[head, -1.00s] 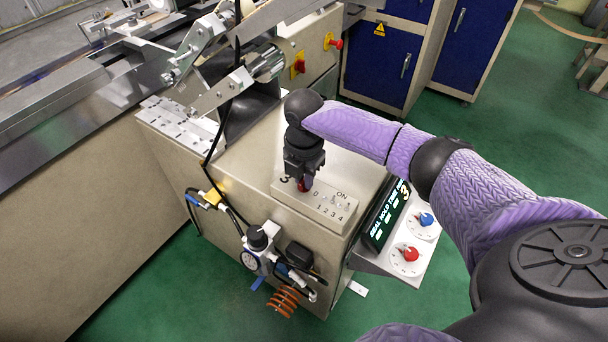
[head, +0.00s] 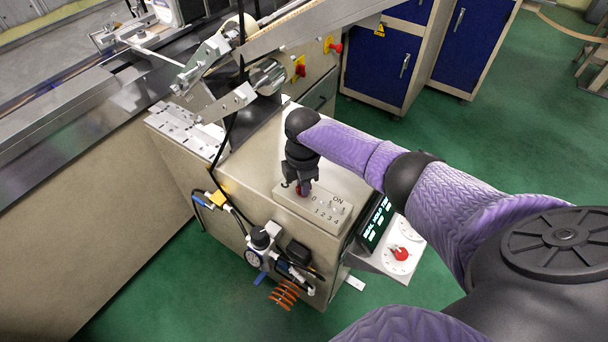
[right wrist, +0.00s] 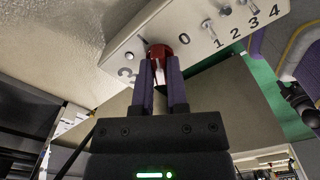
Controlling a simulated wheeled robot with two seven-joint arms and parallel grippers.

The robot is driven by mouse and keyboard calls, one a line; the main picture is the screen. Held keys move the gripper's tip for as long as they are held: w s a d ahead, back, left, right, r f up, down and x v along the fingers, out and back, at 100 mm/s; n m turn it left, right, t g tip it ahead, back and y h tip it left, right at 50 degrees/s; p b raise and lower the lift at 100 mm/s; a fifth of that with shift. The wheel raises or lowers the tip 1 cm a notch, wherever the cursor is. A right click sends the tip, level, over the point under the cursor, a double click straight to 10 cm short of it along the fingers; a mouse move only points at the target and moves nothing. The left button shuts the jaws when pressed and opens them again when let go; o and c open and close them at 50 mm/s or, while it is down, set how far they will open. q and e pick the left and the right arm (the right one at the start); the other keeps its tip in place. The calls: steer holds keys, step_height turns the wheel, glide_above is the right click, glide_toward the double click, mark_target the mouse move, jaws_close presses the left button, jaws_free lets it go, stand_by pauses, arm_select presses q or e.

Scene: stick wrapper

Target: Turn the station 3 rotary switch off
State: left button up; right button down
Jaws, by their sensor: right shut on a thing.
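The station 3 switch panel is a pale slanted box (head: 330,217) on top of the beige machine cabinet, marked 3, 0, ON and 1 to 4. Its red rotary switch (right wrist: 158,51) has a white pointer and sits between the 3 and the 0. My right gripper (head: 301,189) comes down over the switch from above. In the right wrist view its two purple-grey fingers (right wrist: 161,68) are shut on the switch, one on each side. In the head view the switch is mostly hidden by the gripper. My left gripper is not in view.
Several small toggles (right wrist: 225,11) stand beside the switch on the same panel. A black display (head: 376,222) and a red dial (head: 401,254) are to the right. Metal arms and rollers (head: 268,77) rise behind. Hoses and a gauge (head: 252,257) hang on the cabinet's front.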

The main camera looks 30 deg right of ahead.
steer(key=shift+r+m+p, duration=0.15)
steer(key=shift+m+p, duration=0.35)
steer(key=shift+m, duration=0.4)
steer(key=m+p, duration=0.1)
steer(key=m, duration=0.2)
steer(key=shift+m+p, duration=0.3)
steer(key=shift+m, duration=0.1)
steer(key=m+p, duration=0.1)
steer(key=m, duration=0.4)
steer(key=shift+m, duration=0.3)
steer(key=c, duration=0.6)
jaws_free()
steer(key=shift+c, duration=0.2)
step_height(320, 180, up, 10)
steer(key=p, duration=0.6)
steer(key=shift+f+p, duration=0.2)
steer(key=shift+p, duration=0.1)
